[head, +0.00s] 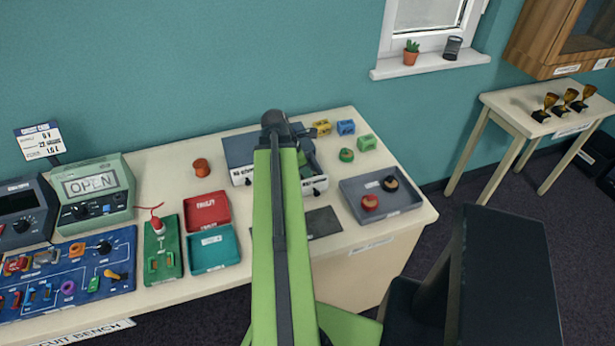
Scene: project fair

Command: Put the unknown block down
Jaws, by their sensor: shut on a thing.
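My green and black arm rises through the middle of the head view and bends at a dark joint near the back of the bench. My gripper (308,170) is only partly visible beyond the arm, over the grey-and-white box (240,174). It is shut on the unknown block. The block itself is hidden, and I cannot tell its colour or its height above the box.
The bench holds a red tray (207,196), a teal tray (233,262), a dark mat (323,222) partly behind my arm, and a grey tray (400,203) with two round pieces. Small blocks (346,128) stand at the back right. Meters and boards fill the left.

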